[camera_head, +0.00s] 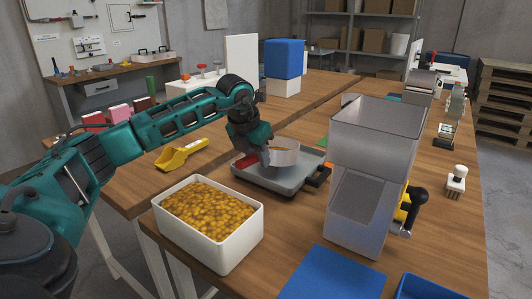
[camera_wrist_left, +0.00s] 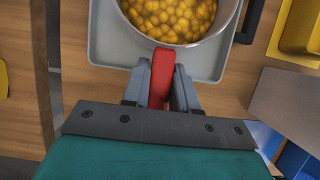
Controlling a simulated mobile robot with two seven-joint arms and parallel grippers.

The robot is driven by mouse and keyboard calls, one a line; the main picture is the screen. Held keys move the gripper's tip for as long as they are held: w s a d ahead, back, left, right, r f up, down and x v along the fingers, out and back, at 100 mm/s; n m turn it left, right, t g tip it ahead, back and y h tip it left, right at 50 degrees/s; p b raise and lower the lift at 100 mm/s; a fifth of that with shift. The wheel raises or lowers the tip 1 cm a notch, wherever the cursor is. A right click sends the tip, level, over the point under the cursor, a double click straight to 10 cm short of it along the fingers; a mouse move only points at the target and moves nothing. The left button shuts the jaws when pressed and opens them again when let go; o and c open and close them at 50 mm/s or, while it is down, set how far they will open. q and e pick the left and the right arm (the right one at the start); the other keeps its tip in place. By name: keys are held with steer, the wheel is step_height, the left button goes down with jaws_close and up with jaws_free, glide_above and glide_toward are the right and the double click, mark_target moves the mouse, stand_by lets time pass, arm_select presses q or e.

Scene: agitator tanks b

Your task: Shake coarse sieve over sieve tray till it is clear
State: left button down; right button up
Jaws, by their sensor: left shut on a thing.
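The coarse sieve, a round pale-walled pan (camera_head: 284,157), is over the grey sieve tray (camera_head: 270,187) on the table. In the left wrist view its bowl holds many round yellow pieces (camera_wrist_left: 172,14); the tray (camera_wrist_left: 106,42) shows around and below it. My left gripper (camera_head: 264,157) is shut on the sieve's red handle (camera_wrist_left: 162,75), with a finger on each side. The sieve looks about level. I cannot tell how large the gap to the tray is. Most of the tray floor is hidden; the visible part looks bare. My right gripper is not in view.
A white bin (camera_head: 225,243) full of yellow pieces stands in front of the tray. A tall grey metal hopper (camera_head: 367,180) stands close on the right. A yellow scoop (camera_head: 182,155) lies to the left. A blue mat (camera_head: 332,275) lies at the front.

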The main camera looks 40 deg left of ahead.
arm_select(q)
steer(key=shift+s+d, duration=0.1)
steer(key=shift+s, duration=0.55)
steer(key=shift+w+r, duration=0.1)
steer(key=shift+w, duration=0.1)
steer(key=w+p, duration=0.1)
steer(key=w, duration=0.1)
steer(key=w+p, duration=0.1)
steer(key=w, duration=0.1)
steer(key=w+p, duration=0.1)
steer(key=w, duration=0.1)
steer(key=shift+a, duration=0.35)
steer(key=shift+w, duration=0.35)
